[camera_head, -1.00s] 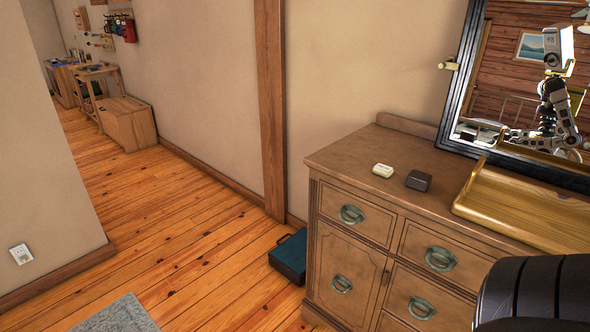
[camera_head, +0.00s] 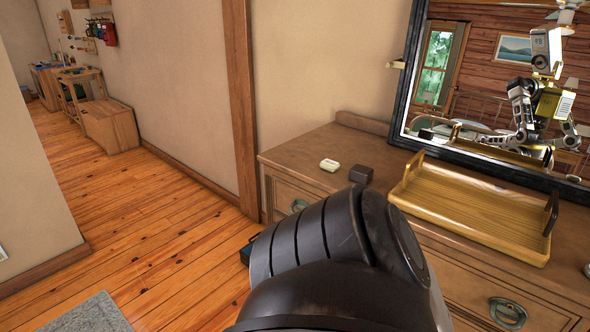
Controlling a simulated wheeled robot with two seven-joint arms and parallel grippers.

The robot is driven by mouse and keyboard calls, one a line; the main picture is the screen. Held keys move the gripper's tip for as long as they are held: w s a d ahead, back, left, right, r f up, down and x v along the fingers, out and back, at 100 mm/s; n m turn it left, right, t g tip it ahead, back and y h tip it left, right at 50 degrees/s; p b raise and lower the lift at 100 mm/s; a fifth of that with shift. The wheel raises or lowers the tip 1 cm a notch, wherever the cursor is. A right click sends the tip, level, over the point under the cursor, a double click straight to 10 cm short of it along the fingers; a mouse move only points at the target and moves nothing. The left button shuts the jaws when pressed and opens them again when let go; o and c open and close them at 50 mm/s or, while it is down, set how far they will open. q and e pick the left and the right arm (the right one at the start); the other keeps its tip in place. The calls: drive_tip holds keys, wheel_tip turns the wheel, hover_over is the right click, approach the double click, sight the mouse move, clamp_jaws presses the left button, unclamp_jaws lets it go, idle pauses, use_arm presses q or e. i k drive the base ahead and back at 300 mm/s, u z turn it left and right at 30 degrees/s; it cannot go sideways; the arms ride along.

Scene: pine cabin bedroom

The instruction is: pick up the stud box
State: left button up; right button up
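Two small boxes sit on top of the wooden dresser (camera_head: 300,153), near its back left. One is a cream box (camera_head: 330,165). The other is a dark brown box (camera_head: 361,172), just right of it and apart from it. I cannot tell from their looks which one is the stud box. A large black link of my own arm fills the lower middle, in front of the dresser, and its top edge comes close below the dark box in the picture. Neither of my grippers shows directly.
Open plank floor (camera_head: 150,225) lies left.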

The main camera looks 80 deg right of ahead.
sight(359, 173)
drive_tip(key=k, duration=1.85)
drive_tip(key=z, duration=1.25)
drive_tip(key=i, duration=0.4)
drive_tip(key=u, duration=0.05)
